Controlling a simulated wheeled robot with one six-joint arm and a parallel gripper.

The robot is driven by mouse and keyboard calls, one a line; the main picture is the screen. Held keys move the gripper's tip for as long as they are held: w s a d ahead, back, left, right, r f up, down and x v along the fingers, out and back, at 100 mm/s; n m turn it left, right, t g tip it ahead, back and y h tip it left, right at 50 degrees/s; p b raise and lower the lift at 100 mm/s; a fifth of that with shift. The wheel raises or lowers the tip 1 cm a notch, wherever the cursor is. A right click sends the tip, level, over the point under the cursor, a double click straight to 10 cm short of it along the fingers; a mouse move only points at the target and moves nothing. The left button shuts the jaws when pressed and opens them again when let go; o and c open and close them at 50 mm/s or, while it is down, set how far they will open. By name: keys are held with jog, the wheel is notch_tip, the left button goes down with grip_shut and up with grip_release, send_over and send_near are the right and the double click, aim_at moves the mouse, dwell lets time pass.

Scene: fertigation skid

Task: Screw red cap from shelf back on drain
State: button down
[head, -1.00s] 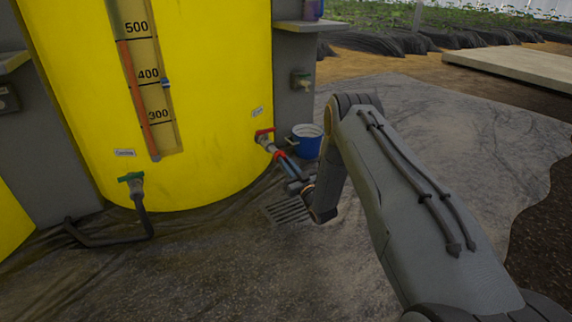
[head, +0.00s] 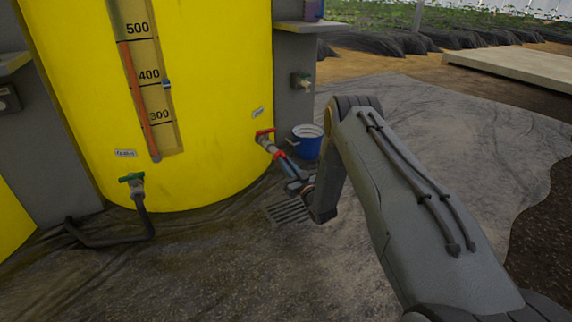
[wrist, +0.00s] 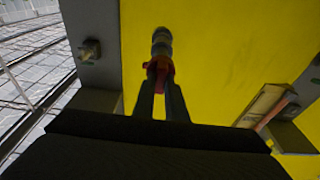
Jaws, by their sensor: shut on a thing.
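The drain is a pale pipe stub with a red-handled valve (head: 265,138) low on the right side of the yellow tank (head: 215,90). The red cap (head: 279,155) is at the outer end of the drain pipe, between my gripper's fingers. In the wrist view the red cap (wrist: 160,70) sits at the fingertips, in line with the grey drain fitting (wrist: 161,42). My gripper (head: 284,162) is shut on the cap. I cannot tell how far the cap sits on the thread.
A blue bucket (head: 307,141) stands just right of the drain, near my gripper. A floor grate (head: 288,209) lies below. A green-handled valve with a hose (head: 143,208) is at the left. A grey shelf (head: 313,27) juts out above the bucket.

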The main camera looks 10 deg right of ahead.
jog(key=shift+w+a, duration=0.15)
jog(key=shift+w, duration=0.35)
dwell(1.4)
jog(key=shift+s+m+g+h+p, duration=0.15)
jog(key=shift+m+h+p, duration=0.7)
jog(key=shift+m, duration=2.45)
jog(key=shift+w+m+g+h+p, duration=0.2)
jog(key=shift+m+h+p, duration=0.65)
jog(key=shift+m, duration=2.45)
jog(key=shift+s+m+g+h+p, duration=0.2)
jog(key=shift+m+h+p, duration=0.65)
jog(key=shift+m, duration=2.45)
jog(key=shift+y+p, duration=0.35)
jog(key=c, duration=1.2)
grip_release()
jog(key=shift+s+d+p, duration=0.4)
jog(key=shift+s+p, duration=0.5)
jog(key=shift+s, duration=0.35)
jog(key=shift+s+d+p, duration=0.45)
jog(key=shift+s+p, duration=0.4)
jog(key=shift+s, duration=0.4)
jog(key=shift+s+d+p, duration=0.4)
jog(key=shift+s+p, duration=0.5)
jog(key=shift+s, duration=0.35)
